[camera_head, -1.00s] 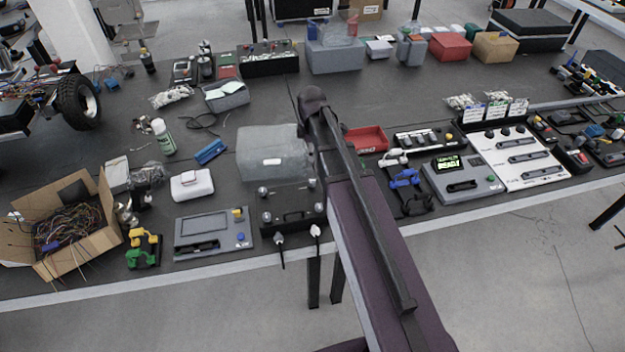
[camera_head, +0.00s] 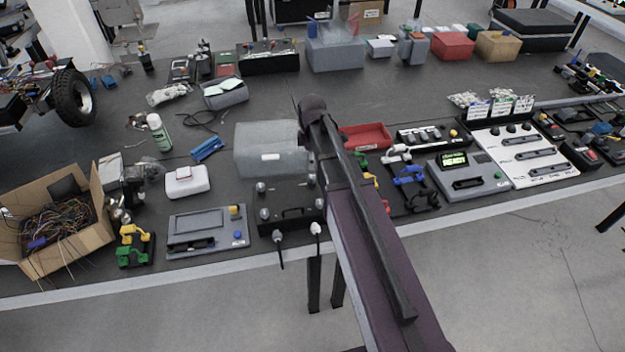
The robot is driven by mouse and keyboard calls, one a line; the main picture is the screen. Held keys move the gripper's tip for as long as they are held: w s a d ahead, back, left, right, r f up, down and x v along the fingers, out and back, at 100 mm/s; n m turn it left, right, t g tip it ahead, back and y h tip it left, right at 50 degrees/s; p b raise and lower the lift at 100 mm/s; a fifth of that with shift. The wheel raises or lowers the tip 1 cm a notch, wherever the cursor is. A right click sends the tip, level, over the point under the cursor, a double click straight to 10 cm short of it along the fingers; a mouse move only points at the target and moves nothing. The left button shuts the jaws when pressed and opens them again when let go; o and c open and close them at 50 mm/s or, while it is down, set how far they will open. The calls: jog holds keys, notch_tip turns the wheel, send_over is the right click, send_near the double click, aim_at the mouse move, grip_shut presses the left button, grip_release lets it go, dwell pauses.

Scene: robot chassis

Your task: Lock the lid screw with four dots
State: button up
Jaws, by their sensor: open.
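A black case (camera_head: 292,222) with round grey knobs, which look like lid screws, sits at the table's front edge, left of my arm. One knob (camera_head: 261,187) is at its back left, another (camera_head: 265,213) at its front left, and one (camera_head: 319,203) at its right by my arm. Dots on the knobs are too small to make out. A grey box-like piece (camera_head: 270,145) with a white label stands right behind the case; whether they are joined is unclear. My arm crosses the middle of the picture and hides what is behind it. My gripper does not show.
A grey panel device (camera_head: 208,233) and yellow-green parts (camera_head: 133,245) lie left of the case. A carton of wires (camera_head: 62,225) stands further left. Coloured handles (camera_head: 408,180), a READY-screen device (camera_head: 465,175) and a red tray (camera_head: 366,137) are on the right.

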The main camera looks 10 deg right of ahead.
aim_at(312, 176)
jog(key=shift+f+b, duration=3.5)
jog(key=shift+f, duration=0.3)
grip_shut()
